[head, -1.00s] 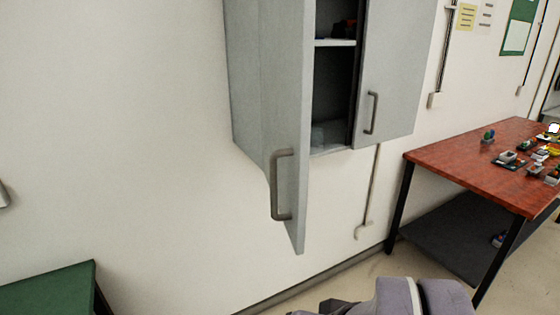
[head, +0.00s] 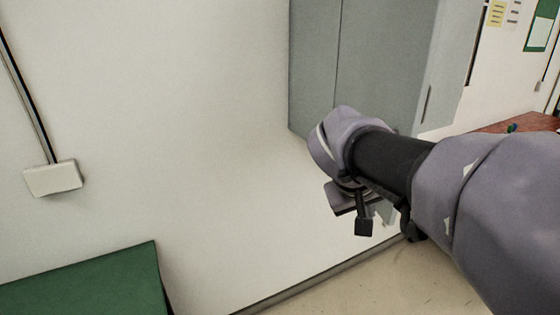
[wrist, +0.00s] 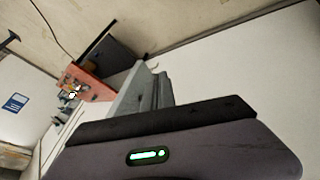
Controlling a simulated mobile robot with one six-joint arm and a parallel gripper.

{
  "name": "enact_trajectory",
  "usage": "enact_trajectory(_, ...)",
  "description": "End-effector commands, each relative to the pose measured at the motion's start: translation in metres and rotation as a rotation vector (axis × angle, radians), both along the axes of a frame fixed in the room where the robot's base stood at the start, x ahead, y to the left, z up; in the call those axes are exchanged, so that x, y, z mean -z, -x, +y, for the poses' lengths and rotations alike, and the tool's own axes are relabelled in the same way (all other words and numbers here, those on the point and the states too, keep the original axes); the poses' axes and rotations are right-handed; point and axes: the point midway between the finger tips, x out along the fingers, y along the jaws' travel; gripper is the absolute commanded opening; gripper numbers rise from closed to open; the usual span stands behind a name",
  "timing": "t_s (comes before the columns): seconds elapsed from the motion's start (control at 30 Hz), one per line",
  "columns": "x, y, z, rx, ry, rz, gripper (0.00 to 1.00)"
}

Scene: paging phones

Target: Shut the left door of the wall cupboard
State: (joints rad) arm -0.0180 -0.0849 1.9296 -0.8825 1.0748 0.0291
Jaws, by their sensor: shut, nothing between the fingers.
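The grey wall cupboard (head: 314,70) hangs at the upper middle of the head view. Its left door (head: 390,60) appears to stand open, swung out towards me, with its outer face showing. My arm covers the door's lower part, and its handle is hidden. The right door (head: 455,65) shows as a narrow strip beyond it, with a thin handle. My gripper (head: 365,226) is shut and empty, below the cupboard and in front of the wall. I cannot tell its exact distance to the door. The wrist view shows grey cupboard panels (wrist: 132,98) beyond the gripper's black body.
A green table (head: 90,285) stands at the lower left. A red-brown table (head: 520,122) is at the right edge; it also shows in the wrist view (wrist: 88,82). A white wall box (head: 53,179) with a cable is at the left. The wall between is bare.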

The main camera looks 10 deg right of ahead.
Motion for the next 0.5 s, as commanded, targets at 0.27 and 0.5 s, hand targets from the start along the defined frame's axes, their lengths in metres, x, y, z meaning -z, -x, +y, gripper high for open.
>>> enact_trajectory(0.27, 0.012, -0.008, -0.038, 0.003, -0.002, -0.002, 0.00)
enact_trajectory(0.5, 0.011, -0.009, -0.046, 0.000, -0.001, -0.002, 0.00)
